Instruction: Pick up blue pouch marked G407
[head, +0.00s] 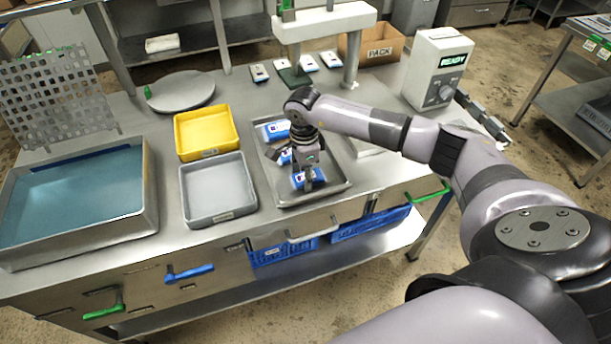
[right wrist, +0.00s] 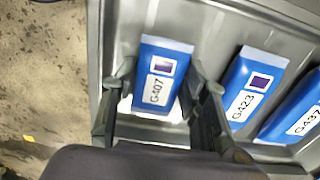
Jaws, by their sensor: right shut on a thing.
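The blue pouch marked G407 (right wrist: 162,76) has a white label and a dark square. It is between the two fingers of my right gripper (right wrist: 158,92), which is shut on it. In the head view the pouch (head: 310,180) shows at the near end of a grey metal tray (head: 318,197), below the right gripper (head: 306,168). I cannot tell whether it touches the tray floor. Two more blue pouches, G423 (right wrist: 250,84) and G437 (right wrist: 298,118), lie beside it in the tray. My left gripper is not in view.
Left of the tray stand a grey bin (head: 218,214) and a yellow bin (head: 207,153). A water-filled basin (head: 75,238) is at the far left. Behind are several small packs, a PACK box (head: 372,46) and a machine reading READY (head: 437,88).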

